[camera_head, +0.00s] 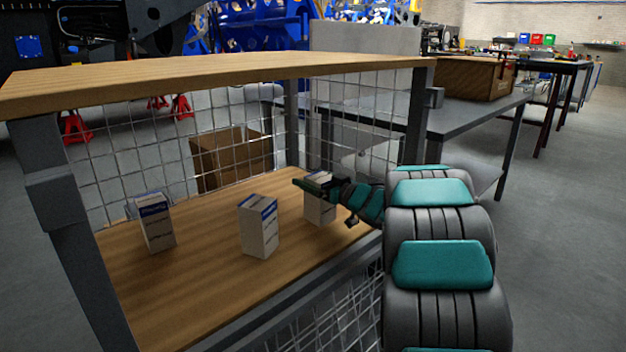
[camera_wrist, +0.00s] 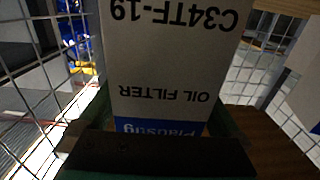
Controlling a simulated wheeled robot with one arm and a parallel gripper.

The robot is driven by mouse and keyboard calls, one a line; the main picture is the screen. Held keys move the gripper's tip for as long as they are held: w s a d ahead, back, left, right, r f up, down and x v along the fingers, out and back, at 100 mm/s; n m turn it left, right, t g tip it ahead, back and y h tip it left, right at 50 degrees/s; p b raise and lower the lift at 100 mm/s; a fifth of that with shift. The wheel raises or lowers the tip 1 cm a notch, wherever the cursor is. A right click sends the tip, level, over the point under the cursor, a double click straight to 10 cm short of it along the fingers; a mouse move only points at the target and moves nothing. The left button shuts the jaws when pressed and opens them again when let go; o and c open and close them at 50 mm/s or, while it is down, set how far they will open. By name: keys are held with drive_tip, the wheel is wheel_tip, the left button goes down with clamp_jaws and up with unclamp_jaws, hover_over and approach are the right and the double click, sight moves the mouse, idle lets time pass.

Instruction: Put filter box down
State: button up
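A white and blue filter box (camera_head: 319,208) is at the right end of the wooden shelf (camera_head: 200,292), upright. My gripper (camera_head: 312,186) reaches in from the right at its upper part and covers some of it. In the wrist view the box (camera_wrist: 165,60) fills the space between the fingers, its "OIL FILTER" print upside down. The fingers lie against both sides of it, so my gripper looks shut on it. The box's lower end is at or just above the shelf; I cannot tell whether it touches.
Two similar boxes stand on the shelf, one in the middle (camera_head: 259,228) and one at the left (camera_head: 155,224). Wire mesh (camera_head: 110,150) closes the back, and a wooden top (camera_head: 200,72) lies above. A cardboard box (camera_head: 225,160) is behind the mesh. Bare shelf lies between the boxes.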

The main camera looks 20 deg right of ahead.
drive_tip(key=shift+r, duration=0.15)
drive_tip(key=p+v, duration=0.1)
drive_tip(key=v, duration=1.1)
drive_tip(key=shift+p, duration=0.3)
